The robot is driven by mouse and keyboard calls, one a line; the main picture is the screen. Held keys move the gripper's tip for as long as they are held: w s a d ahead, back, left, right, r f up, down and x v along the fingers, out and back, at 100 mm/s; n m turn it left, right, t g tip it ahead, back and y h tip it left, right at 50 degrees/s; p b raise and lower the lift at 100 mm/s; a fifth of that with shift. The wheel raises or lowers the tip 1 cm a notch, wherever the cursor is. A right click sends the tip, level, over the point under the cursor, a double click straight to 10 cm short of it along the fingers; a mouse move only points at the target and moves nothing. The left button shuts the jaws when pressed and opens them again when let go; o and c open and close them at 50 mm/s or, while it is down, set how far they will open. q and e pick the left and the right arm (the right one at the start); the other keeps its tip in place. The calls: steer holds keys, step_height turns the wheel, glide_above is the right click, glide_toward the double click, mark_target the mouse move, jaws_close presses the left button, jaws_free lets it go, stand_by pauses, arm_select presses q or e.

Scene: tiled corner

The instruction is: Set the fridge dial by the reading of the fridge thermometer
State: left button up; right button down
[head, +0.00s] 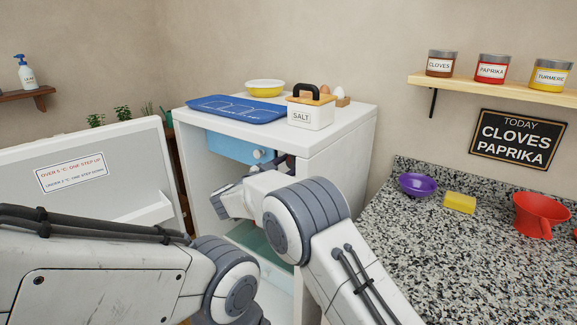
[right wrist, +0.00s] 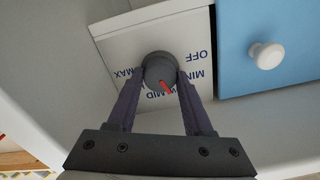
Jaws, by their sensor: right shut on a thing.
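The fridge (head: 335,150) stands open. Its door (head: 110,150) carries a sign (head: 72,172) reading "over 5 °C: one step up, under 2 °C: one step down". The dark round dial (right wrist: 160,66) is on a white panel beside a blue drawer (right wrist: 268,20). OFF, MIN, MID and MAX are printed around it, upside down in the right wrist view. Its red pointer points down and slightly right, between MID and MIN. My right gripper (right wrist: 161,76) is shut on the dial, one finger on each side; it also shows inside the fridge (head: 281,162). My left gripper is out of view. No thermometer shows.
On the fridge top are a blue tray (head: 237,110), a yellow bowl (head: 266,88) and a salt box (head: 311,114). The speckled counter (head: 440,270) at right holds a purple bowl (head: 418,185), a yellow sponge (head: 460,203) and a red funnel (head: 540,213).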

steer(key=shift+f+m+b, duration=0.25)
steer(key=shift+m+b, duration=1.1)
steer(key=shift+m, duration=0.15)
arm_select(q)
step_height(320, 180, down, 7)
steer(key=b, duration=0.4)
arm_select(e)
steer(key=shift+s+r+m, duration=0.1)
steer(key=shift+m, duration=2.3)
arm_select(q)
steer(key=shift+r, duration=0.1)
arm_select(e)
steer(key=shift+c, duration=1.5)
jaws_free()
steer(key=shift+r, duration=0.1)
